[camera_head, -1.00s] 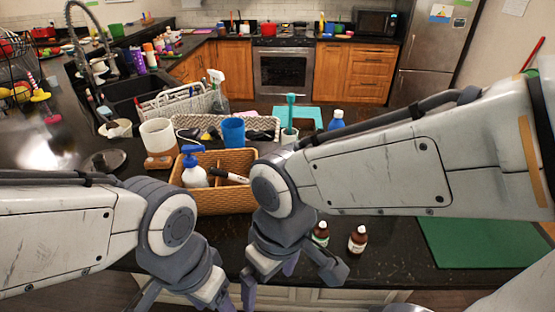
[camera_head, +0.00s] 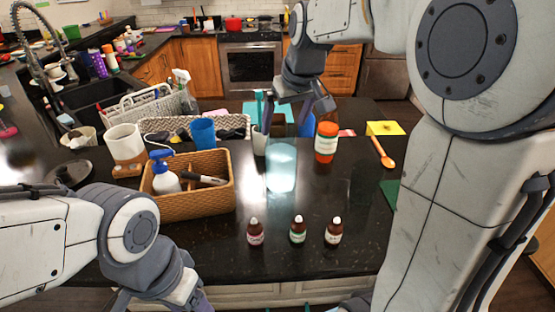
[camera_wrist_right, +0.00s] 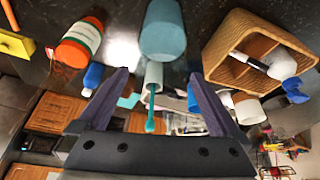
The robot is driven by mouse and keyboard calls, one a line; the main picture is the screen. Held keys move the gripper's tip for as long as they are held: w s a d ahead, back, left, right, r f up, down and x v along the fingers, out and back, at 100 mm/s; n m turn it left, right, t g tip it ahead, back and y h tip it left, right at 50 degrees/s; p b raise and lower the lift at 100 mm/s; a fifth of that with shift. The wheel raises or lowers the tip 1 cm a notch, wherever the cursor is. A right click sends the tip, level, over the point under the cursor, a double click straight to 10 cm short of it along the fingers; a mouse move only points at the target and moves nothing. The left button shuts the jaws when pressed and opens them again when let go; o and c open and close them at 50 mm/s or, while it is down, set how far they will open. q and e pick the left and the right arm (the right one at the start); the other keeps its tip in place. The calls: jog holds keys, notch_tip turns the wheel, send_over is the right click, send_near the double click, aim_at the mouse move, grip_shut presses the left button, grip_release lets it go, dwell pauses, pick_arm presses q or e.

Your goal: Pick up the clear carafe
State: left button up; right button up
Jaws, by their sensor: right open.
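The clear carafe (camera_head: 281,168) is a see-through, pale blue-tinted upright vessel on the black counter in the head view. In the right wrist view it is the teal-tinted cylinder (camera_wrist_right: 162,32) at top middle, ahead of the fingers. My right gripper (camera_head: 291,114) is just above and behind the carafe in the head view. Its two fingers (camera_wrist_right: 158,80) are spread wide in the wrist view, with nothing held between them. My left gripper (camera_head: 162,298) is at the bottom edge of the head view, partly cut off, away from the carafe.
An orange-and-white bottle (camera_head: 326,143) stands right of the carafe. A white cup (camera_head: 259,142) with a teal brush is close behind it. A wicker basket (camera_head: 190,205) stands to the left. Small brown bottles (camera_head: 298,230) line the front. A wooden spoon (camera_head: 382,153) lies right.

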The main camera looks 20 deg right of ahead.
aim_at(281, 136)
jog(key=p+x, duration=0.1)
jog(key=x, duration=0.4)
jog(key=shift+s+f+p, duration=0.1)
jog(key=shift+s+p, duration=0.15)
jog(key=shift+p, duration=0.1)
jog(key=shift+w+f, duration=0.1)
jog(key=shift+f, duration=0.15)
jog(key=c, duration=1.3)
jog(key=shift+r, duration=0.1)
grip_shut()
